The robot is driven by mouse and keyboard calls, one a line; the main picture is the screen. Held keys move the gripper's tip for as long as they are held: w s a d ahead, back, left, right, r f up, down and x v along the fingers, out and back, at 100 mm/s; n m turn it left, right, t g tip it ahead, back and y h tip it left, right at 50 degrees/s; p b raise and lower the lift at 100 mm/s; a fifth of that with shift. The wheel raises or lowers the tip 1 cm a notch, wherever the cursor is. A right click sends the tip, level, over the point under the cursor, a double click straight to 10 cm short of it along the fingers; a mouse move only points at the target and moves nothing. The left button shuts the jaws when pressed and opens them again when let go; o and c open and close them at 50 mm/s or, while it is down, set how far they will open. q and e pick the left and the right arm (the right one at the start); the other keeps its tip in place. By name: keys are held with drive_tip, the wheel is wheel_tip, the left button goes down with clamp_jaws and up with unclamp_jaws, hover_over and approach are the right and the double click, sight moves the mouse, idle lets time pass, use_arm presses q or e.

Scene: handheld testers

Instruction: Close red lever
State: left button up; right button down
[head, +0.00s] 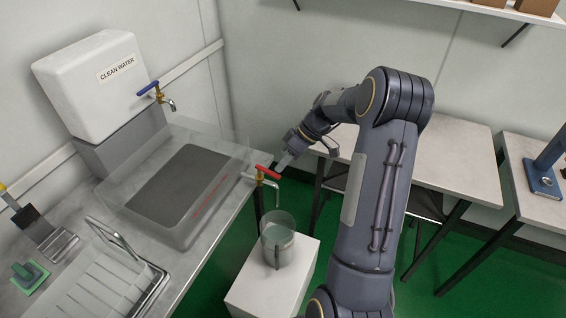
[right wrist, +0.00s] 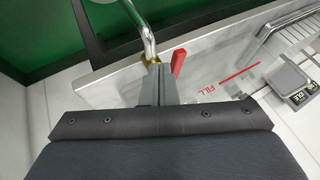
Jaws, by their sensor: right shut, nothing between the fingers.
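The red lever (head: 267,172) sits on top of a brass tap at the right edge of the sink counter. In the right wrist view the red lever (right wrist: 178,62) stands just right of the fingertips. My right gripper (head: 281,163) is shut and empty, with its fingertips close to the lever's right end. In the right wrist view my right gripper (right wrist: 154,70) partly hides the brass tap body. I cannot tell whether the fingers touch the lever. A clear jug (head: 278,240) stands below the spout. My left gripper is not in view.
A clear tank (head: 226,170) with a red fill line sits on the counter. A white water container (head: 92,85) with a blue-lever tap (head: 148,88) stands behind it. The jug rests on a white block (head: 247,291). Tables (head: 458,170) stand at the right.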

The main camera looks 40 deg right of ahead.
drive_tip(key=shift+a, duration=0.1)
idle(0.3)
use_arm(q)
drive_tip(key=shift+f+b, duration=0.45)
use_arm(e)
drive_tip(key=shift+s+a+m+t, duration=0.15)
drive_tip(key=shift+s+m+t, duration=0.05)
drive_tip(key=shift+m+t, duration=0.1)
